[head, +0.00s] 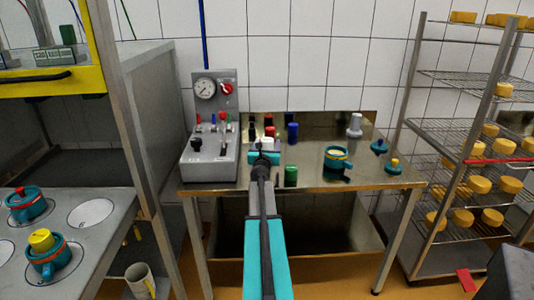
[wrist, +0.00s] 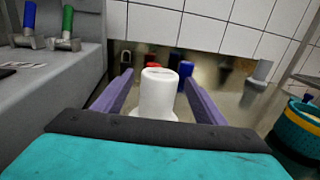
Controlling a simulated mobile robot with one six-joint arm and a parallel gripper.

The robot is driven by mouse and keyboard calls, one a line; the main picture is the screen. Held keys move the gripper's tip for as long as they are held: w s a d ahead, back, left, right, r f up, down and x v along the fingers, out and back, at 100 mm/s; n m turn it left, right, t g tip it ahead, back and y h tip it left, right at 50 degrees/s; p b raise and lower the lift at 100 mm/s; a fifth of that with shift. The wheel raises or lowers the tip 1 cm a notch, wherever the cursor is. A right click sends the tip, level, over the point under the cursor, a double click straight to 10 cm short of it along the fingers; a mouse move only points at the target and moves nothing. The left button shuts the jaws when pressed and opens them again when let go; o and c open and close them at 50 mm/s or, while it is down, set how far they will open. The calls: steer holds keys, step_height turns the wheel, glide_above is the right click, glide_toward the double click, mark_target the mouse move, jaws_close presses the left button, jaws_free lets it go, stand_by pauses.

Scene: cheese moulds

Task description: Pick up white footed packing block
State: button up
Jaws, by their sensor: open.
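A white block (wrist: 158,92) with a rounded top and a wider foot stands upright on the metal table. In the wrist view it is between the two purple fingers of my gripper (wrist: 158,78), with a gap showing on each side near its top. My gripper is open; whether its fingers touch the foot cannot be told. In the head view my gripper (head: 264,156) is over the table, and my arm largely hides the block. A second pale, greyish footed block (head: 355,126) stands farther right; it also shows in the wrist view (wrist: 262,70).
Red (wrist: 150,60) and blue (wrist: 185,72) blocks stand just behind the white block. A green block (head: 291,176) stands right of my arm. A grey gauge panel (head: 210,135) is on the left. A teal mould (head: 338,160) is on the right.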

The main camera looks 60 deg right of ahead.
steer(key=shift+d, duration=0.1)
steer(key=shift+p+x, duration=0.6)
steer(key=shift+x, duration=1.9)
steer(key=shift+w, duration=0.1)
steer(key=c, duration=1.4)
steer(key=shift+r, duration=0.1)
steer(key=s+a+r, duration=0.2)
steer(key=s+a, duration=0.2)
steer(key=a, duration=0.3)
steer(key=s+a+r, duration=0.2)
steer(key=s+a, duration=0.2)
steer(key=a, duration=0.3)
steer(key=shift+r, duration=0.4)
